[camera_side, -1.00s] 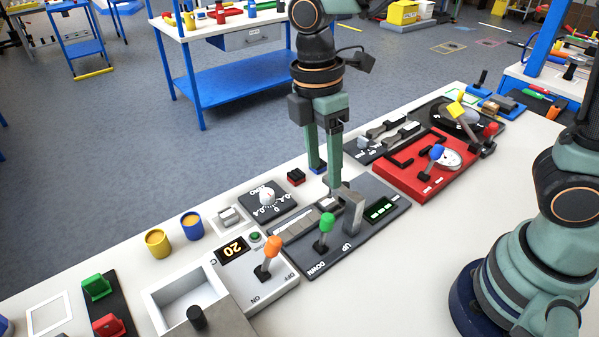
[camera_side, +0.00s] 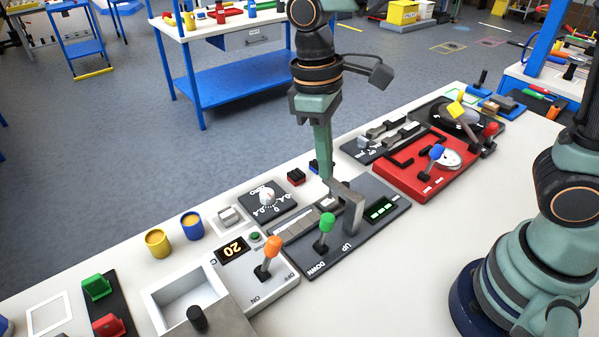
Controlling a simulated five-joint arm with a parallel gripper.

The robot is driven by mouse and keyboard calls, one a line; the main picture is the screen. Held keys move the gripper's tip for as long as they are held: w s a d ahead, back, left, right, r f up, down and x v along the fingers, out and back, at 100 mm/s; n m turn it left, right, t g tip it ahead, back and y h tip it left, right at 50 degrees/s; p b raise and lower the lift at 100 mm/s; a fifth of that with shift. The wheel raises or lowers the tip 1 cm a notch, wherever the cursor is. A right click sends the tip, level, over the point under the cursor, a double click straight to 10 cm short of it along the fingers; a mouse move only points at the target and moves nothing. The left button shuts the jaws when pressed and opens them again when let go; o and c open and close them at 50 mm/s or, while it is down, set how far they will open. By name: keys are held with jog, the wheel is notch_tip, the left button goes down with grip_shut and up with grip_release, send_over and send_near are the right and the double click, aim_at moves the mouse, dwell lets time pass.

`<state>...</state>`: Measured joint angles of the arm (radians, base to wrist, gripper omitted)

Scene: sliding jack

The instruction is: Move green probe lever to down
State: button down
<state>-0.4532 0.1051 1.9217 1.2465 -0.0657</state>
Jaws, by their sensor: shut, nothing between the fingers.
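The green probe lever (camera_side: 327,222) has a green knob on a dark stem and stands on a dark grey panel (camera_side: 310,262). The panel carries the words DOWN and UP, and the lever stands near the DOWN word. A grey bracket (camera_side: 350,208) rises from the panel just right of the lever. My gripper (camera_side: 327,178) points straight down, shut and empty, behind the bracket and above the lever's far side. It is apart from the green knob. The bracket partly hides the area under the fingertips.
A white panel with an orange lever (camera_side: 271,248) adjoins on the left. A red panel (camera_side: 410,182) with a blue-knobbed lever (camera_side: 437,153) lies to the right. A dial panel (camera_side: 268,200) and small dark red blocks (camera_side: 296,177) sit behind.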

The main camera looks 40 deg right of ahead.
jog(key=m, duration=2.9)
send_near(325, 233)
jog(key=shift+g, duration=0.4)
jog(key=d+f, duration=0.1)
jog(key=f, duration=0.1)
jog(key=s+d+f, duration=0.1)
jog(key=f, duration=0.1)
jog(key=d+f, duration=0.1)
jog(key=f, duration=0.1)
jog(key=shift+s+d, duration=0.25)
jog(key=shift+d, duration=0.1)
